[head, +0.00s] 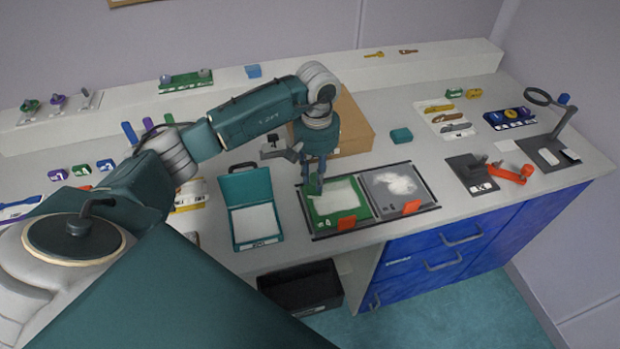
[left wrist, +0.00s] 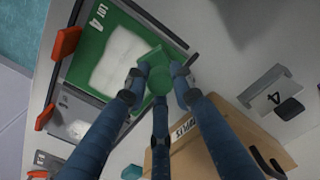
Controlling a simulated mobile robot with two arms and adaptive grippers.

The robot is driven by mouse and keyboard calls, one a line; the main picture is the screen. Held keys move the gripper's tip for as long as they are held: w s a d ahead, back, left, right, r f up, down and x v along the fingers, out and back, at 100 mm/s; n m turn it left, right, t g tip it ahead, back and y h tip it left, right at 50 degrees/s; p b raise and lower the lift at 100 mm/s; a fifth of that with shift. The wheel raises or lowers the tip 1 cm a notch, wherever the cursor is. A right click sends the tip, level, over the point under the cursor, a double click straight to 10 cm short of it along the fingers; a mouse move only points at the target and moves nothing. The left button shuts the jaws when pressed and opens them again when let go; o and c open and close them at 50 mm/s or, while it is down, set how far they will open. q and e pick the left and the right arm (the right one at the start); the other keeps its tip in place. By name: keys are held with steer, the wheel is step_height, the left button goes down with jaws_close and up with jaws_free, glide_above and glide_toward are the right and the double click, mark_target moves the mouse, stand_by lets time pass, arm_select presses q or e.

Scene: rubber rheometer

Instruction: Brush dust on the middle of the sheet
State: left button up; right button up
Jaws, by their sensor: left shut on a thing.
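A white sheet (head: 343,196) lies on a green board (head: 326,218) marked with a 4, on a dark mat. It also shows in the left wrist view (left wrist: 118,55). My left gripper (head: 317,178) points down over the left back part of this board. It is shut on a green tool (left wrist: 161,72), which looks like the brush; its lower end is hard to make out, and I cannot tell if it touches the sheet. A grey board (head: 375,194) just to the right carries a patch of white dust (head: 397,183). My right gripper is not in view.
Orange tabs (head: 347,224) sit at the boards' front edges. An open teal case (head: 238,218) stands left. A cardboard box (head: 353,122) is behind the gripper, a small teal block (head: 401,135) right of it. A black bin (head: 300,291) stands below the counter.

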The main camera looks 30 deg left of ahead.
arm_select(q)
steer(key=shift+w+d+b, duration=0.45)
steer(key=shift+w+d, duration=0.4)
steer(key=shift+w, duration=0.15)
steer(key=shift+w+d+f+b, duration=0.1)
steer(key=shift+w+d+b, duration=0.8)
steer(key=shift+w, duration=0.2)
steer(key=shift+w+d+b, duration=1.15)
steer(key=shift+w+d, duration=0.4)
steer(key=shift+w, duration=0.25)
steer(key=shift+s+a, duration=0.7)
steer(key=shift+s, duration=0.2)
steer(key=shift+s+a+f, duration=0.2)
steer(key=shift+s+a, duration=0.75)
steer(key=shift+s, duration=0.15)
steer(key=shift+s+a, duration=1.4)
steer(key=shift+s, duration=0.3)
steer(key=shift+s+a+r, duration=0.2)
steer(key=shift+s+a, duration=0.65)
steer(key=shift+s, duration=0.05)
